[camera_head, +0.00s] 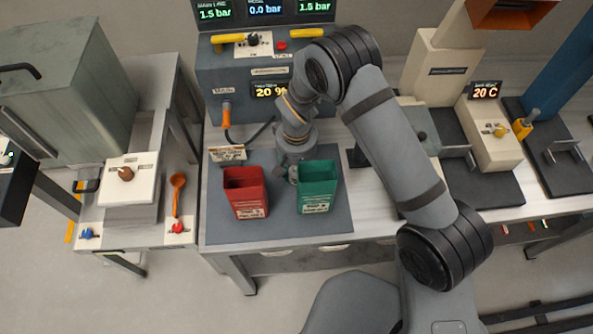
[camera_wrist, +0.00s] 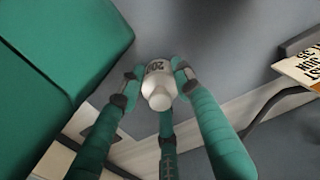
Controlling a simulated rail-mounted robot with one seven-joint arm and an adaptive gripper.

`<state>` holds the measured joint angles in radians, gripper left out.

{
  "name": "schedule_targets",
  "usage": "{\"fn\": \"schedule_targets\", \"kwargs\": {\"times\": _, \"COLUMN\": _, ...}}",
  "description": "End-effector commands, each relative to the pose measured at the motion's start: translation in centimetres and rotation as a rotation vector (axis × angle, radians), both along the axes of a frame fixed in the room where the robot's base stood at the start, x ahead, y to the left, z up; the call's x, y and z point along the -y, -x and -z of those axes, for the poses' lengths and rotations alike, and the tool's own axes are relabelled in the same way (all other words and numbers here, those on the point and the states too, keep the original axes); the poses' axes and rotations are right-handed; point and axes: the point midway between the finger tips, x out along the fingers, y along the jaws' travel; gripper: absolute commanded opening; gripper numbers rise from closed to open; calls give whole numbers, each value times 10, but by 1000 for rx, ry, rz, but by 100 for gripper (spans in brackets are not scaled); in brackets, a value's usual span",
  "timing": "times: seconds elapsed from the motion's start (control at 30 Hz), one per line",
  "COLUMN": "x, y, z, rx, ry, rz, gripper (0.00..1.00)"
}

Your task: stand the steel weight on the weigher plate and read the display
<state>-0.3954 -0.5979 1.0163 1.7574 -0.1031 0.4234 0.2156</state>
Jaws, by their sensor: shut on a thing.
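The steel weight (camera_wrist: 158,92) is a small pale metal cylinder with a knob and dark figures starting "20". It shows in the wrist view between the teal fingers of my gripper (camera_wrist: 156,84), which is shut on it. In the head view my gripper (camera_head: 292,176) is low over the grey mat, behind and between the red and green buckets; the weight is hard to make out there. I cannot tell whether the weight touches the mat. I cannot identify the weigher plate for sure. A yellow display (camera_head: 270,91) is partly hidden by my arm.
A red bucket (camera_head: 245,190) and a green bucket (camera_head: 317,185) stand on the grey mat (camera_head: 280,229). A small label sign (camera_head: 228,154) and a black cable lie behind. A white-topped unit (camera_head: 130,190) stands left; a display reading 20 C (camera_head: 485,91) is right.

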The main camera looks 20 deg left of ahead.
Motion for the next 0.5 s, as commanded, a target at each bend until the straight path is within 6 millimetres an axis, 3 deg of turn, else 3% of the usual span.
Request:
{"fn": "schedule_targets", "kwargs": {"times": 0.1, "x": 0, "y": 0, "z": 5, "rx": 0, "ry": 0, "rz": 0, "gripper": 1}}
{"fn": "schedule_targets", "kwargs": {"times": 0.13, "x": 0, "y": 0, "z": 4, "rx": 0, "ry": 0, "rz": 0, "gripper": 34}}
{"fn": "schedule_targets", "kwargs": {"times": 0.5, "x": 0, "y": 0, "z": 3, "rx": -1, "ry": 1, "rz": 0, "gripper": 52}}
